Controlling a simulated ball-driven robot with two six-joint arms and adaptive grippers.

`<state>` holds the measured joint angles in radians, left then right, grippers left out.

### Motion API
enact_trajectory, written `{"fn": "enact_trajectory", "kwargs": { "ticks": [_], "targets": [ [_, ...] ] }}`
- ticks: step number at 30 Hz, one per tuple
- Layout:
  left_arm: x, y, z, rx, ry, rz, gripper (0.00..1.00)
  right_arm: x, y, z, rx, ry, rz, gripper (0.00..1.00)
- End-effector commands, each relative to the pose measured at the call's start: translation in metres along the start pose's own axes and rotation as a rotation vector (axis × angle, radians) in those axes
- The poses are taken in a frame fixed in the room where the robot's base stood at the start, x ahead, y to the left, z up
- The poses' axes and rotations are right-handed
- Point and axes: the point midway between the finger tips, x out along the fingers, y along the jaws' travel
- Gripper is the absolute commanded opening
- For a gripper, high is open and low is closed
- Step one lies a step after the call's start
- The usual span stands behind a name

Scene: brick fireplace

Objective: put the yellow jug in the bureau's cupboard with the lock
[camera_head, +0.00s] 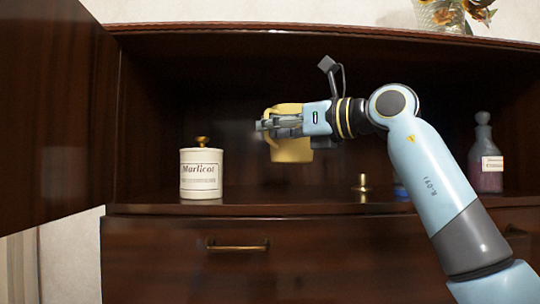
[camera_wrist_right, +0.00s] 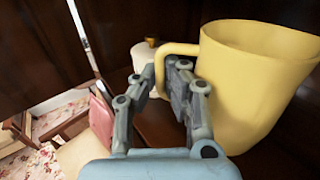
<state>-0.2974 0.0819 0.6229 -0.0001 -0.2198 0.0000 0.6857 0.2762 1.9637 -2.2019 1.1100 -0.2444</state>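The yellow jug (camera_head: 292,151) is held in the air inside the bureau's open cupboard (camera_head: 240,201), above its shelf. My right gripper (camera_head: 268,125) is shut on the jug's handle; the arm reaches in from the right. In the right wrist view the jug (camera_wrist_right: 262,85) stands large at the right, and the fingers (camera_wrist_right: 160,72) are at its handle. The jug looks about upright. The cupboard's dark wooden door (camera_head: 55,115) stands open at the left. I cannot make out a lock. My left gripper is not in view.
A white lidded jar (camera_head: 201,175) stands on the shelf left of the jug. A small brass piece (camera_head: 362,183) and a stoppered bottle (camera_head: 486,160) stand to the right. A blue item is partly behind my arm. Shelf room shows between jar and brass piece.

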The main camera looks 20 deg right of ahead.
Motion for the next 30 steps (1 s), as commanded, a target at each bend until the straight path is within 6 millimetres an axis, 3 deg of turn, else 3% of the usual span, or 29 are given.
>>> {"fn": "enact_trajectory", "kwargs": {
  "ticks": [4, 20, 30],
  "targets": [
    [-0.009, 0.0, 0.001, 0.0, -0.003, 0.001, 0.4, 0.015, -0.021, 0.004, 0.001, -0.003, 0.0, 0.0],
    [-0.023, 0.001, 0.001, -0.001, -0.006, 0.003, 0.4, 0.014, -0.018, -0.062, 0.001, -0.001, 0.0, 0.0],
    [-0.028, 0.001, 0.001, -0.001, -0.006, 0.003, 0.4, 0.017, -0.021, -0.068, -0.003, -0.004, 0.001, 0.0]
  ]
}}
